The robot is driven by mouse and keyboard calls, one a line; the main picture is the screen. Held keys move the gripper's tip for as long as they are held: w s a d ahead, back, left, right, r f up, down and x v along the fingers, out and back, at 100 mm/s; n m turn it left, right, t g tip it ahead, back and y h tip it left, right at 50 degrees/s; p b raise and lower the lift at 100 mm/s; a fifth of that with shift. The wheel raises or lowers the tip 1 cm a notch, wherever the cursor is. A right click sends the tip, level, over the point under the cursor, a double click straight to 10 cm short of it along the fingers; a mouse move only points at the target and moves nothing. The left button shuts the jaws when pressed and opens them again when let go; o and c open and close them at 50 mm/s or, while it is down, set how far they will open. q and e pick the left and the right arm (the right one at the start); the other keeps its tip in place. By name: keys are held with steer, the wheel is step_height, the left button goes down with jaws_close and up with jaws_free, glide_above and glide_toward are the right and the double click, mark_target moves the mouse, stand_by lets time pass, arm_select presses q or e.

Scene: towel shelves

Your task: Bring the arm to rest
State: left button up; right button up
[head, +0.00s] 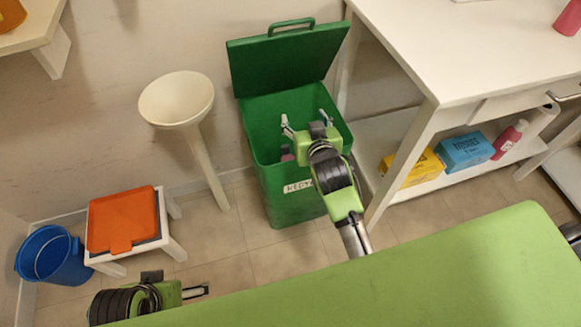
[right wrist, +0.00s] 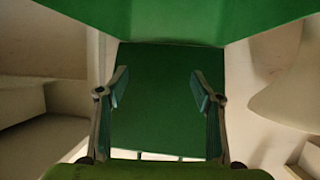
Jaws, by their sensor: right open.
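My right gripper (head: 307,122) is over the mouth of an open green bin (head: 292,205) in the head view, its arm reaching in from the lower right. Its two fingers stand wide apart with nothing between them; in the right wrist view the open fingers (right wrist: 158,88) show against green bin surfaces (right wrist: 155,65). Something small and pinkish (head: 287,156) shows at the bin's mouth, too small to name. My left gripper (head: 196,291) is low at the bottom left, partly cut off by its own arm, and its jaws are too small to judge.
The bin's lid (head: 285,60) stands raised against the wall. A white funnel-shaped stand (head: 177,98), a stool with an orange top (head: 123,220) and a blue bucket (head: 50,255) are left. A white table (head: 460,45) with a lower shelf holding boxes (head: 465,150) is right.

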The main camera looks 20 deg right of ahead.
steer(key=shift+v, duration=0.75)
